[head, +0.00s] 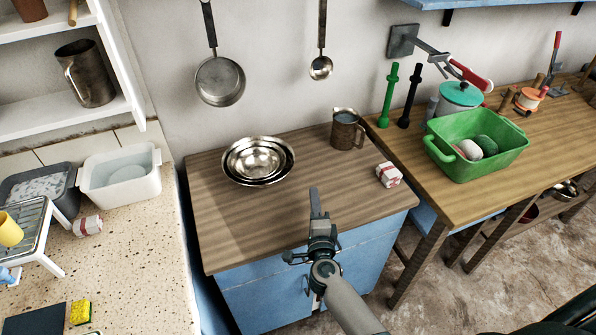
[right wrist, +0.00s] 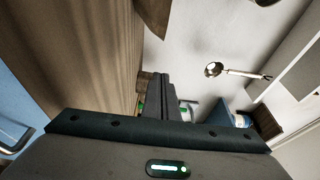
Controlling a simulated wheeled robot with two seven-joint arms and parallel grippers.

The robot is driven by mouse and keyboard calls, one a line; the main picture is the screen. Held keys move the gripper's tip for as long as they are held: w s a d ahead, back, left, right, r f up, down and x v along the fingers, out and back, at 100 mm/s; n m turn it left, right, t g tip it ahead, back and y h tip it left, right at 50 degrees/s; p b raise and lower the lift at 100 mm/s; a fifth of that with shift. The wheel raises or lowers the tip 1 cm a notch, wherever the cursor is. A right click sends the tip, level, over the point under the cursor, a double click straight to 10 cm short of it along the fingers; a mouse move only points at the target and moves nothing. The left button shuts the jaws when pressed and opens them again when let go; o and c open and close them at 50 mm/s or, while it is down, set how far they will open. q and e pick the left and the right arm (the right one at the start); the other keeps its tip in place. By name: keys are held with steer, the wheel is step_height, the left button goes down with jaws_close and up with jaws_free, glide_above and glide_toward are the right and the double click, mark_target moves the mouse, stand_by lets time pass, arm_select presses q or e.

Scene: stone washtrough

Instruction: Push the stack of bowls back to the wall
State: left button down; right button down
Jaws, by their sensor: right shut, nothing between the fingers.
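A stack of shiny metal bowls (head: 257,160) stands upright on the left back part of a wooden worktop (head: 235,225) over a blue cabinet. Its far rim lies close to the wall (head: 290,105) in the head view; I cannot tell whether it touches. My right gripper (head: 314,200) is shut and empty, with its fingers pointing toward the wall. It is to the right of the bowls and nearer to me, apart from them. In the right wrist view, the shut fingers (right wrist: 160,95) show beside the worktop surface; a curved brownish edge at the top may be a bowl. My left gripper is not in view.
A metal mug (head: 347,130) stands at the back right of the worktop, and a red-and-white packet (head: 389,174) near its right edge. A pan (head: 220,82) and a ladle (head: 321,67) hang on the wall above. The worktop's front left is clear.

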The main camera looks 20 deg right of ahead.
mark_target(273, 173)
steer(key=shift+w, duration=0.1)
steer(key=x, duration=1)
steer(key=shift+w+r+p, duration=0.1)
steer(key=shift+p, duration=0.25)
steer(key=shift+w+a, duration=0.25)
steer(key=shift+a, duration=0.3)
steer(key=shift+w+a, duration=0.2)
steer(key=shift+a, duration=0.4)
steer(key=shift+w+a, duration=0.3)
steer(key=shift+a, duration=0.3)
steer(key=shift+w+a, duration=0.2)
steer(key=shift+a, duration=0.3)
steer(key=w+a, duration=0.1)
steer(key=a, duration=0.1)
steer(key=w+a+b, duration=0.1)
steer(key=a, duration=0.1)
steer(key=w+a, duration=0.1)
steer(key=a, duration=0.1)
steer(key=shift+w+a, duration=0.15)
steer(key=shift+w, duration=0.15)
